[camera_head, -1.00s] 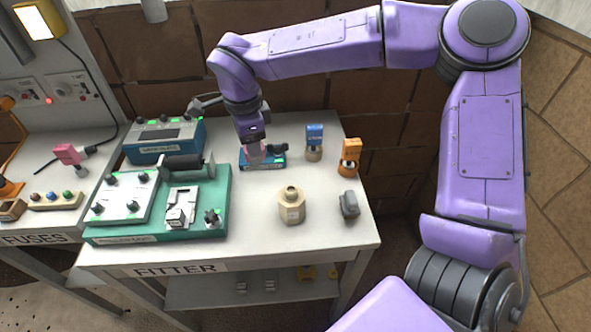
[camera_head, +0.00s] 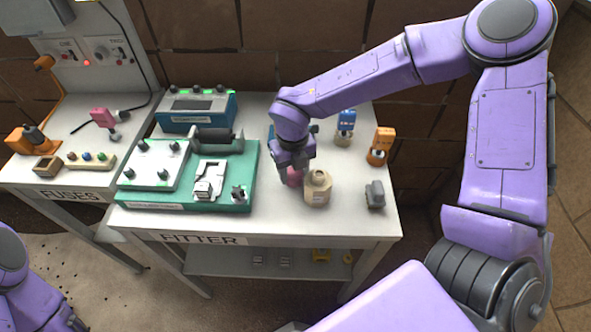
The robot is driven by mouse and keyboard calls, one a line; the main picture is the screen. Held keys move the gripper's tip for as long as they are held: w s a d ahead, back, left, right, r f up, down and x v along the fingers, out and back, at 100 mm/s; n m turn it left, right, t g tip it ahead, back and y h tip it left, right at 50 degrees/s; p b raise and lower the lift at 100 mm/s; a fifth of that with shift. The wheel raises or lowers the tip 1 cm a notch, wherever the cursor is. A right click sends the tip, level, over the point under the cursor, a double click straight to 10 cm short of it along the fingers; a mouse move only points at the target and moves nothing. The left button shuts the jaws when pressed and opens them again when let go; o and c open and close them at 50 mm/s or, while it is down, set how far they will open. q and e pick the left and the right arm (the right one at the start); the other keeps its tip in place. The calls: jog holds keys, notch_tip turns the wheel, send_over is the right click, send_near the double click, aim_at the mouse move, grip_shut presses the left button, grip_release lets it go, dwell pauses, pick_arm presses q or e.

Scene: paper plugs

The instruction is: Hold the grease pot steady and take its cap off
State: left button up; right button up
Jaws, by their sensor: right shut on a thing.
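The grease pot appears to be the beige, faceted pot (camera_head: 317,188) with a short neck, upright near the front right of the FITTER bench. Whether a cap sits on its neck is too small to tell. My right gripper (camera_head: 292,172) is just left of the pot, shut on a small pink thing (camera_head: 295,178). The pink thing is mostly hidden by the gripper and overlaps the pot's left edge in view; I cannot tell whether they touch. Part of my left arm shows at the lower left; its gripper is out of view.
A green tray (camera_head: 245,165) with devices fills the bench's left half, with a blue box (camera_head: 197,110) behind. Right of the pot are a grey block (camera_head: 375,195), an orange-topped piece (camera_head: 381,146) and a blue-topped piece (camera_head: 345,125). Bare bench lies in front of the pot.

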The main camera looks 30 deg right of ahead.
aim_at(293, 172)
jog(key=shift+f, duration=0.65)
jog(key=shift+w+f, duration=0.1)
jog(key=shift+f, duration=0.1)
jog(key=shift+f, duration=0.1)
jog(key=shift+f, duration=0.1)
jog(key=o, duration=1.2)
notch_tip(293, 172, up, 13)
jog(key=shift+f+b, duration=0.15)
jog(key=shift+b, duration=0.2)
